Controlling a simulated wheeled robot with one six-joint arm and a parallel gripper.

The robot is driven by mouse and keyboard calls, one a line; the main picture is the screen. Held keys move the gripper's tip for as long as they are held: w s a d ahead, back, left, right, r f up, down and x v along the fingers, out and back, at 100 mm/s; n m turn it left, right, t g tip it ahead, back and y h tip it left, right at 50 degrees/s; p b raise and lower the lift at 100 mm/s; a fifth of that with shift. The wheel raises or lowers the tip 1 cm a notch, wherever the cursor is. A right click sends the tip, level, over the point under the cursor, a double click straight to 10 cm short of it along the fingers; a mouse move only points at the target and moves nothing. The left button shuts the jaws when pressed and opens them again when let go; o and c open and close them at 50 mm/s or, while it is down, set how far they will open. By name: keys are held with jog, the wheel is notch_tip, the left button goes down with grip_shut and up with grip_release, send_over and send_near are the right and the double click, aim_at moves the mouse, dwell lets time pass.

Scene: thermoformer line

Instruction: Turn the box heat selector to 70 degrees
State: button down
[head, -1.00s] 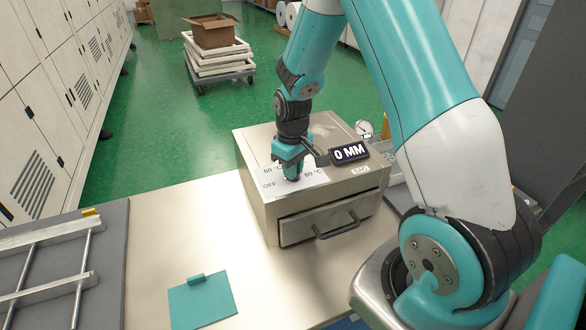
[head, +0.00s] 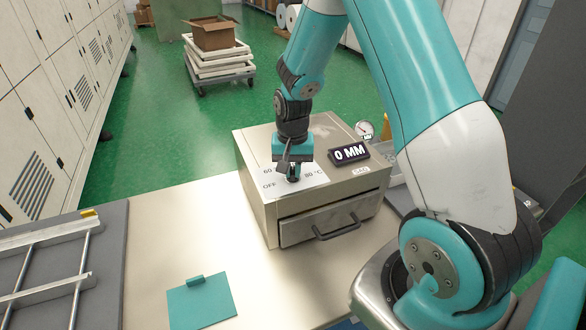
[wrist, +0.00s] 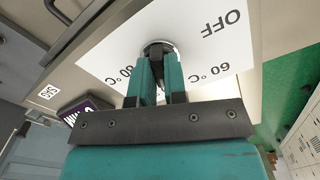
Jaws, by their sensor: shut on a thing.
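The heat box (head: 258,188) is a beige metal box on the bench with a front drawer. My gripper (head: 293,176) points down over the plate. In the wrist view its teal fingers (wrist: 160,72) are shut on the round selector knob (wrist: 158,46), of which only a rim shows. The knob's pointer and the 70 mark are hidden behind the fingers.
A dark display reading 0 MM (head: 350,153) stands on the box beside my gripper, with a small gauge (head: 364,128) behind. A drawer handle (head: 336,228) sticks out in front. A teal plate (head: 202,300) lies on the bench, and a rack (head: 50,270) is at left.

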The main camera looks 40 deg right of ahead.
aim_at(293, 170)
jog(key=shift+m, duration=0.6)
jog(key=c, duration=1.2)
grip_release()
jog(key=shift+o, duration=0.2)
jog(key=shift+r, duration=0.1)
notch_tip(293, 170, up, 17)
jog(key=b, duration=0.2)
jog(key=shift+r, duration=0.15)
